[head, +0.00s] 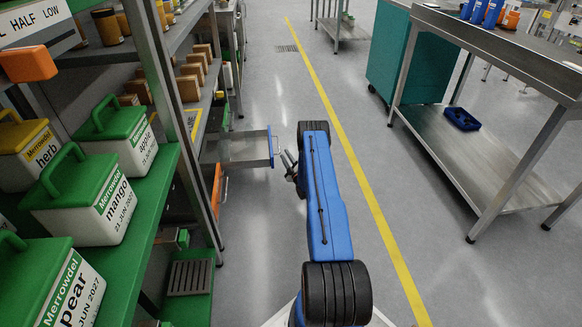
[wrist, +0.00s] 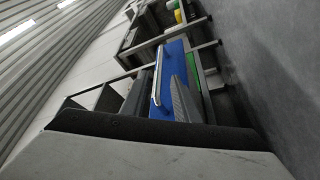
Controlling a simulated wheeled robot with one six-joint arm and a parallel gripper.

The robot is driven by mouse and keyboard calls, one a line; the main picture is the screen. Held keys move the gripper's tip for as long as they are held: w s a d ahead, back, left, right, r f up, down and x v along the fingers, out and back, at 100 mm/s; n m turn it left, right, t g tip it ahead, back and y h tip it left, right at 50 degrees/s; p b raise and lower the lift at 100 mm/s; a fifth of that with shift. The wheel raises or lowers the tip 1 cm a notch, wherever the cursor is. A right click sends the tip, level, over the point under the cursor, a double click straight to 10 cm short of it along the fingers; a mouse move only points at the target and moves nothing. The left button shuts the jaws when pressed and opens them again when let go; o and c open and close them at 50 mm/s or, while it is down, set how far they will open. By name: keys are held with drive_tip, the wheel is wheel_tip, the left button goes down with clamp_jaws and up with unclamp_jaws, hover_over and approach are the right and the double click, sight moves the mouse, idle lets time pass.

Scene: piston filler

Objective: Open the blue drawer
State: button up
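The blue drawer (head: 240,150) stands pulled out of the left-hand rack, its metal tray showing. Its blue front (wrist: 174,82) carries a pale bar handle (wrist: 157,78) in the wrist view. My gripper (head: 289,166) is just to the right of the drawer front in the head view, partly hidden by my blue arm. In the wrist view, a grey ribbed finger lies over the blue front and a dark finger is left of the handle. The fingers look apart, and I see no firm grip on the handle.
An orange drawer front with a handle (head: 225,188) is below the open drawer. The green shelf (head: 112,255) holds labelled tubs (head: 92,198) at left. A steel table (head: 480,140) stands at right. The grey floor with a yellow line (head: 370,195) is clear between.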

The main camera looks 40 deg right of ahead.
drive_tip(key=v, duration=0.7)
drive_tip(key=shift+s, duration=0.25)
drive_tip(key=shift+s, duration=0.1)
